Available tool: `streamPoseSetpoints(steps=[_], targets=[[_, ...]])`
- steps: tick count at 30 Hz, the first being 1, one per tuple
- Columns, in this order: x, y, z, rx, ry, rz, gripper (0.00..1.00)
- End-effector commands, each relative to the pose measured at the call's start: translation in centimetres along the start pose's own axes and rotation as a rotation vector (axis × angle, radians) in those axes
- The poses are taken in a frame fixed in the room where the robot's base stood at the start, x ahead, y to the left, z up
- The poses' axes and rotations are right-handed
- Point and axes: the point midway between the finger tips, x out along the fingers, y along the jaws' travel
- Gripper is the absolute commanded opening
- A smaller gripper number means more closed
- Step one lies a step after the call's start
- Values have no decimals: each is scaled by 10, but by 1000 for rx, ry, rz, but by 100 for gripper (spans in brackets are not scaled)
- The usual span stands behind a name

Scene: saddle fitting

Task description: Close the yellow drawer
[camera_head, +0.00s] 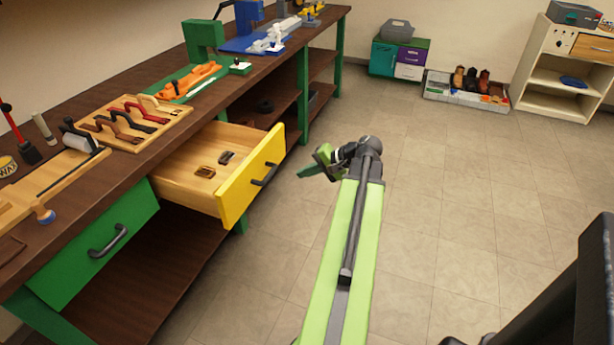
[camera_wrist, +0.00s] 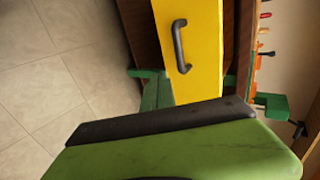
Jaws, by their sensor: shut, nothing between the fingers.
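The yellow drawer (camera_head: 253,177) stands pulled out from under the workbench, with a yellow front, a dark handle (camera_head: 264,173) and a pale wooden inside. Two small brown and dark pieces lie in it. My gripper (camera_head: 308,172) is shut and empty, a short way to the right of the drawer front and apart from it. In the wrist view the yellow drawer front (camera_wrist: 202,66) and its dark handle (camera_wrist: 179,46) show beyond the green and black gripper (camera_wrist: 160,128), which covers the lower part of the picture.
A green drawer (camera_head: 105,237) sits left of the yellow one in the workbench (camera_head: 60,190). Tools and racks cover the bench top. A grey bin of shoes (camera_head: 466,92) and a pale cabinet (camera_head: 560,65) stand at the back.

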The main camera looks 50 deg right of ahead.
Motion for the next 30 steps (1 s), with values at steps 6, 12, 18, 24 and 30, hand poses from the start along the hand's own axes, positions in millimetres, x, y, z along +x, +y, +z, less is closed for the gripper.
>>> streamPoseSetpoints(steps=[6, 12, 18, 24, 30], targets=[[52, 7, -2, 1, 1, 1, 0], [68, -20, -2, 1, 2, 1, 0], [76, -28, -2, 2, 4, 1, 0], [77, -28, -2, 3, 4, 1, 0], [75, -26, -4, 6, 9, 1, 0]])
